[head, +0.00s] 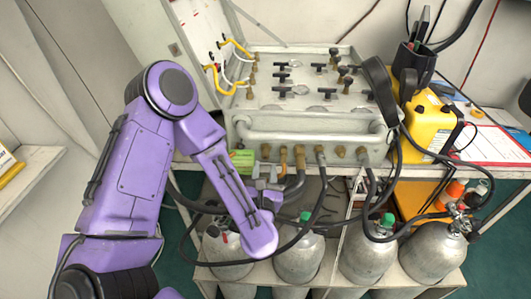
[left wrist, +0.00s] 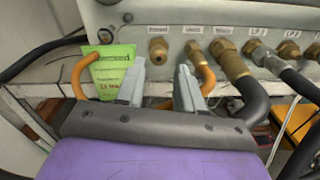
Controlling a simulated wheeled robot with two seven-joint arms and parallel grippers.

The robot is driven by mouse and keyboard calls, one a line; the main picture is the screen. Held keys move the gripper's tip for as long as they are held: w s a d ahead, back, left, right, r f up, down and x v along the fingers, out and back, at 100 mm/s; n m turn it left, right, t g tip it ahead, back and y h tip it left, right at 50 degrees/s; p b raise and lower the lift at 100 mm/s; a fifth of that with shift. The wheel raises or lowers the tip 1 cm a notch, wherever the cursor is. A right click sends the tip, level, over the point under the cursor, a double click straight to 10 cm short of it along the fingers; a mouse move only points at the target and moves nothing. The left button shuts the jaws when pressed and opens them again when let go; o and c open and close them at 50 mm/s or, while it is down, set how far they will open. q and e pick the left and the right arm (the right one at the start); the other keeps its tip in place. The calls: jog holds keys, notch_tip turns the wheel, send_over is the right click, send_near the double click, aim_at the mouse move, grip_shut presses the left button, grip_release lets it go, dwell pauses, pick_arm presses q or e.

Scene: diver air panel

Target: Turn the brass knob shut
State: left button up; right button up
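A row of brass fittings runs along the front face of the grey air panel (head: 350,138). I cannot tell for sure which one is the task's knob. The leftmost brass fitting (left wrist: 158,48) in the left wrist view has no hose on it and lies just beyond the gap between my fingers. In the head view a brass piece (head: 265,152) shows just above the fingers. My left gripper (head: 269,172) is in front of the panel's lower left; its two grey fingers (left wrist: 159,76) are apart with nothing held between them. My right gripper is not in view.
A green tag (left wrist: 110,68) and an orange hose (left wrist: 206,75) are close to the fingers. Black hoses hang from the fittings over grey cylinders (head: 300,258) below. A yellow case (head: 428,127) stands right of the panel. Black-handled valves (head: 328,92) cover its top.

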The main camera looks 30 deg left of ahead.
aim_at(265, 157)
pick_arm(q)
jog(key=p+x, duration=0.1)
jog(key=x, duration=0.3)
jog(key=shift+w+a, duration=0.25)
jog(key=shift+a, duration=0.1)
jog(key=shift+w+a, duration=0.1)
jog(key=shift+w, duration=0.2)
jog(key=shift+f, duration=0.1)
grip_shut()
